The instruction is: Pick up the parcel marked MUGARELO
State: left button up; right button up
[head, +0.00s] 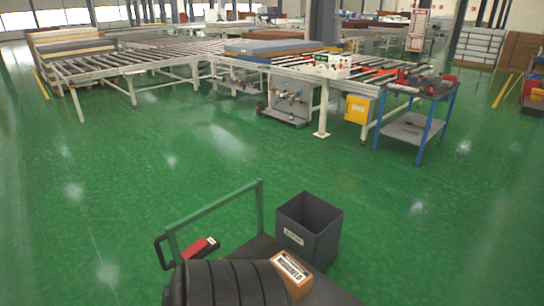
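The parcel marked MUGARELO (290,272) is a small brown box with a pale label and dark lettering. In the head view it is at the bottom, right of the middle, on the dark deck of a cart (331,292) with a green rail frame. A black ribbed object (228,285) is close to its left side and hides part of the deck; I cannot tell whether they touch. A dark grey open bin (310,230) stands behind the parcel. Neither of my grippers shows in this view.
A red and black item (201,248) lies behind the ribbed object. A black loop handle (163,252) sticks out at the cart's left. Open green floor (150,170) surrounds the cart. Roller conveyors (140,62), mattresses (268,49) and a blue-legged table (414,130) stand farther back.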

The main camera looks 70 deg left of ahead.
aim_at(298, 280)
jog(key=u, duration=2.15)
